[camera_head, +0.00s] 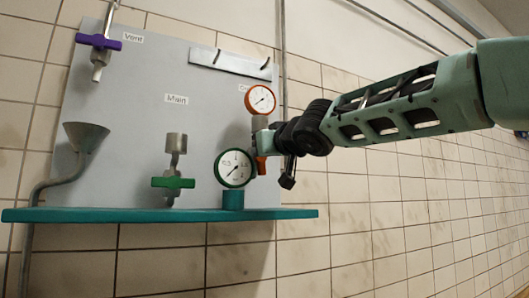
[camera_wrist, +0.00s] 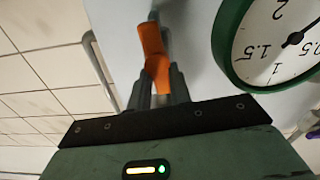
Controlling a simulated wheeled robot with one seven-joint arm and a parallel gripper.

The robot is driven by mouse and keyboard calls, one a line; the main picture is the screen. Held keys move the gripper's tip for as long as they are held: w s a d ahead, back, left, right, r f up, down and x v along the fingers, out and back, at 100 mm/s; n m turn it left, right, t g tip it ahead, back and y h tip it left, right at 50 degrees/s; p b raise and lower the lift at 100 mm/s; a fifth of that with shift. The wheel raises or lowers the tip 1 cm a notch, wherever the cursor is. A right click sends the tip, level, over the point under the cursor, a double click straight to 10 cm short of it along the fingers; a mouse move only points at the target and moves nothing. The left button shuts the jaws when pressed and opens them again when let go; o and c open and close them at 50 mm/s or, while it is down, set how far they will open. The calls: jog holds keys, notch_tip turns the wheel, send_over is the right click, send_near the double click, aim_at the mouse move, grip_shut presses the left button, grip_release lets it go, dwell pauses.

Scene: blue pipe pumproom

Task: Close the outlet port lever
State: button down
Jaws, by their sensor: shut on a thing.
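The outlet port lever is an orange handle (camera_head: 261,166) at the right side of the panel, just right of the green-rimmed gauge. In the wrist view the orange lever (camera_wrist: 152,48) stands up from between my fingers. My gripper (camera_wrist: 160,84) is shut on its lower end. In the head view my gripper (camera_head: 264,150) reaches in from the right and partly hides the lever. The lever's valve body and pipe are mostly hidden behind my gripper and the gauge.
A green-rimmed gauge (camera_head: 235,168) sits close left of my gripper, with an orange-rimmed gauge (camera_head: 260,99) above. A green valve handle (camera_head: 173,183), a purple one (camera_head: 98,41) and a funnel (camera_head: 86,136) are further left. A teal shelf (camera_head: 150,214) runs below. The tiled wall is clear at right.

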jog(key=shift+s+a+f+n+b, duration=0.1)
jog(key=shift+a+f+n+b, duration=0.15)
jog(key=shift+n, duration=2.5)
jog(key=shift+s+a+f+n+b, duration=0.1)
jog(key=shift+f+n+b, duration=0.15)
jog(key=shift+n, duration=2.45)
jog(key=shift+s+a+f+n+b, duration=0.1)
jog(key=shift+a+f+n+b, duration=0.15)
jog(key=shift+n, duration=2.5)
jog(key=c, duration=1.3)
grip_release()
jog(key=shift+d, duration=0.1)
jog(key=b+v, duration=0.2)
jog(key=v, duration=1.5)
jog(key=shift+s, duration=0.15)
